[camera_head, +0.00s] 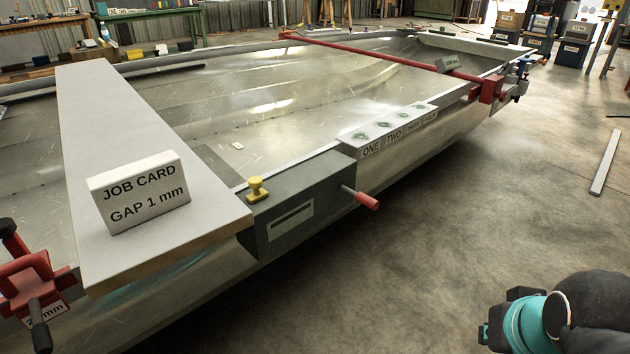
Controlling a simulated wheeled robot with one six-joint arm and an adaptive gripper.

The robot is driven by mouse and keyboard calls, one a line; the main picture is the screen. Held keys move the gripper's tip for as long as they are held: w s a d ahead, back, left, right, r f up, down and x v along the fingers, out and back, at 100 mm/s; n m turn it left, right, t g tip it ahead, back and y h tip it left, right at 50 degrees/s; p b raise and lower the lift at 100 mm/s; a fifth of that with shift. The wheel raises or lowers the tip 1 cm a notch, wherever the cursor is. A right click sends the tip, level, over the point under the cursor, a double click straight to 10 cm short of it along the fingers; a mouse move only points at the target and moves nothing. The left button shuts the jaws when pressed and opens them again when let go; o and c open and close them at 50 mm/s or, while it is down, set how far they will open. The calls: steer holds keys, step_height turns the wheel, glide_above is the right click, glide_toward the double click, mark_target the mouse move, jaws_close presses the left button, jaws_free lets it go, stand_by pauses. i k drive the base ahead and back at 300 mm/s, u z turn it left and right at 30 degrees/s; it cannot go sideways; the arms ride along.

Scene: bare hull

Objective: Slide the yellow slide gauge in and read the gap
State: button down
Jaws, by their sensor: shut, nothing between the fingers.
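The yellow slide gauge (257,188) shows as a small yellow knob on top of a dark grey block (335,188) at the near edge of the hull. The block has a dark slot in a pale plate on its front face, and a rod with a red handle (367,201) sticks out at its right. The gap itself cannot be made out. A white job card (140,192) reads "JOB CARD GAP 1 mm" and stands on a pale board left of the block. Part of my arm shows at the lower right, well away from the gauge; my gripper's fingers are not seen.
The pale board (130,110) lies across the open metal hull (270,95). A strip labelled ONE, TWO and more (390,130) sits on the rim. Red clamps (32,285) grip the near left and right (490,88). The floor (440,240) in front is mostly clear.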

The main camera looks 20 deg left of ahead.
mark_target(255, 182)
steer(key=u, duration=1.35)
